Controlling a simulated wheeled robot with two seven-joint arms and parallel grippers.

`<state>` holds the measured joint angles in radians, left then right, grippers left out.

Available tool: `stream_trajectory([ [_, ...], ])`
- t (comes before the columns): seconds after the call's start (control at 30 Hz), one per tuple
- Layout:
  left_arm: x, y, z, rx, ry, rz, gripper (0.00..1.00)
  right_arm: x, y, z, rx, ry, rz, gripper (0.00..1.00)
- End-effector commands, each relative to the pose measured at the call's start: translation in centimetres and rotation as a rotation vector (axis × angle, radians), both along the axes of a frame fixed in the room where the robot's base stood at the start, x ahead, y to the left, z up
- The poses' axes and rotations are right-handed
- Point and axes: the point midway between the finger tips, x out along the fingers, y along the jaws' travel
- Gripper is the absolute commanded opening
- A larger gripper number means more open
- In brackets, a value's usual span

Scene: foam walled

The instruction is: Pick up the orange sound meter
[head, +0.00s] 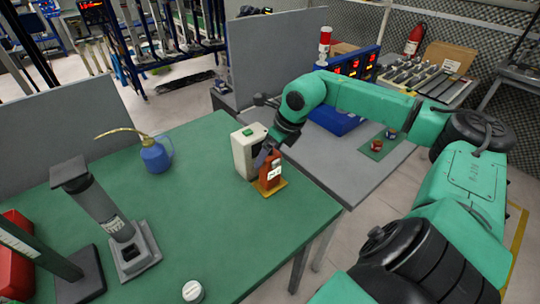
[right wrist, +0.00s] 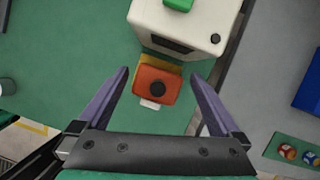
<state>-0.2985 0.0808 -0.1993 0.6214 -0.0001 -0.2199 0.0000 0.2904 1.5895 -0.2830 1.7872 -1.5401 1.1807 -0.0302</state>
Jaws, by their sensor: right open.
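The orange sound meter (head: 270,168) stands upright on a yellow base (head: 271,188) near the right edge of the green table, close against a white box with a green top button. In the right wrist view the orange meter (right wrist: 157,85) shows from above with a black round knob, between the two purple fingers. My right gripper (right wrist: 158,88) is open, with one finger on either side of the meter and gaps on both sides. In the head view the right gripper (head: 266,152) is small and partly hidden beside the meter and the box. My left gripper is not in view.
The white box (head: 245,152) stands right behind the meter. A blue oil can (head: 156,155), a grey column device (head: 108,215) and a white-capped round item (head: 193,291) stand on the green table (head: 215,225). A grey table (head: 350,165) with a blue tray adjoins at right.

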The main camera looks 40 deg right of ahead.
Motion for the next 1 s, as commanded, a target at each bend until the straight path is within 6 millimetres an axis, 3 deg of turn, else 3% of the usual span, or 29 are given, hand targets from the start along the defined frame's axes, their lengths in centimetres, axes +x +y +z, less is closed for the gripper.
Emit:
stream_trajectory([
  [0.1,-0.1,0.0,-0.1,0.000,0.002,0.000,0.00,0.0,0.0,0.0,-0.001,0.001,0.000,0.96],
  [0.3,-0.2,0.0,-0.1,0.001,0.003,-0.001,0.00,0.0,0.0,0.0,0.000,0.001,0.000,0.20],
  [0.37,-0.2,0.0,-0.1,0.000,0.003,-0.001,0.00,0.0,0.0,0.0,0.000,0.001,0.000,0.00],
  [0.77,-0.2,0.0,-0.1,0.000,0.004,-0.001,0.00,0.0,0.0,0.7,0.000,-0.001,0.000,0.00],
  [0.9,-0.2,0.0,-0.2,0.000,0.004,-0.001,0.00,0.1,0.0,3.0,0.001,-0.006,0.000,0.00],
  [1.0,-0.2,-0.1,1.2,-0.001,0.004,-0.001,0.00,0.2,0.1,6.7,0.007,-0.011,0.001,0.00],
])
